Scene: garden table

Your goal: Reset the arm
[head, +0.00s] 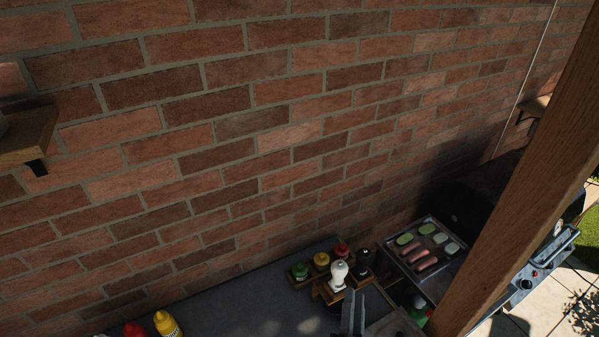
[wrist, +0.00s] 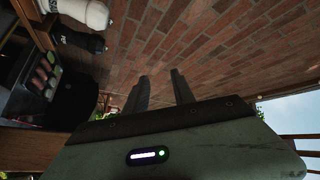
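My gripper (wrist: 160,80) shows in the wrist view with its two dark fingers apart and only the brick wall behind the gap. It is open and empty. In the head view the grey fingers of my gripper (head: 353,296) show at the bottom edge, just in front of the condiment rack (head: 322,290). A white shaker (head: 338,274) and a dark pepper mill (head: 363,262) stand by the rack. In the wrist view the white shaker (wrist: 85,12) and dark mill (wrist: 80,39) appear at the upper left, apart from the fingers.
A tray (head: 408,262) with sausages and green and pale slices lies at right, near a dark grill. A wooden post (head: 520,180) crosses the right side. Red (head: 135,330) and yellow (head: 166,324) bottles stand at the lower left. The grey tabletop (head: 240,305) between is clear.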

